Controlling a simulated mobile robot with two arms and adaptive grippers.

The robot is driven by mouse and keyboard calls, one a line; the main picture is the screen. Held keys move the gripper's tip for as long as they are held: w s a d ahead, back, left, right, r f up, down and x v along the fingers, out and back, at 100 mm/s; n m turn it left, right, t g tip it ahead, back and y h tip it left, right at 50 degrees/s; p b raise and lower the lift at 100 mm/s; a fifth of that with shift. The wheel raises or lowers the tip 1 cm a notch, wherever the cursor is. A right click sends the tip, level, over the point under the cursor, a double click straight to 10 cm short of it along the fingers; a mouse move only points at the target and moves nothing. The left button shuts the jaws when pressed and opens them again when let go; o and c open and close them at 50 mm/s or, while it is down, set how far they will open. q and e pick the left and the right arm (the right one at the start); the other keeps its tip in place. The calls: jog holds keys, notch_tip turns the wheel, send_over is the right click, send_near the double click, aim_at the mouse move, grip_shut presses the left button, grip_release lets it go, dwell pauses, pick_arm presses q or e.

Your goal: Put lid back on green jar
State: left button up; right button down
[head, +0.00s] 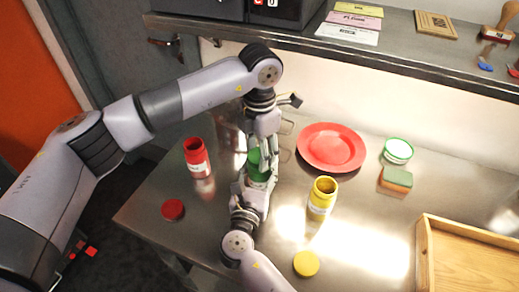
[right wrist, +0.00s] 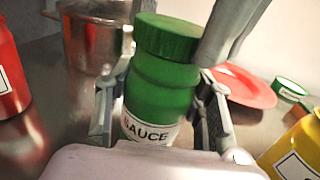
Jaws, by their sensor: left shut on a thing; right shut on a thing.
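The green jar (right wrist: 158,95), with a white "SAUCE" label, stands upright in the right wrist view, and its body also shows in the head view (head: 258,177). The green lid (right wrist: 167,37) sits on top of the jar, looking roughly level. My left gripper (head: 264,152) comes down from above and is shut on the lid; one finger shows beside it in the right wrist view. My right gripper (right wrist: 160,112) is shut around the jar's body from the near side. The jar's far side and the exact seat of the lid are hidden.
An open red jar (head: 198,165) and red lid (head: 172,210) are at left. An open yellow jar (head: 321,200) and yellow lid (head: 306,263) are at right. A red plate (head: 331,148), green-rimmed container (head: 398,151), sponge (head: 396,180) and wooden tray (head: 424,255) lie beyond.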

pick_arm(q)
jog(key=shift+f, duration=0.55)
jog(key=m, duration=1.9)
jog(key=shift+m, duration=0.4)
jog(key=m, duration=1.4)
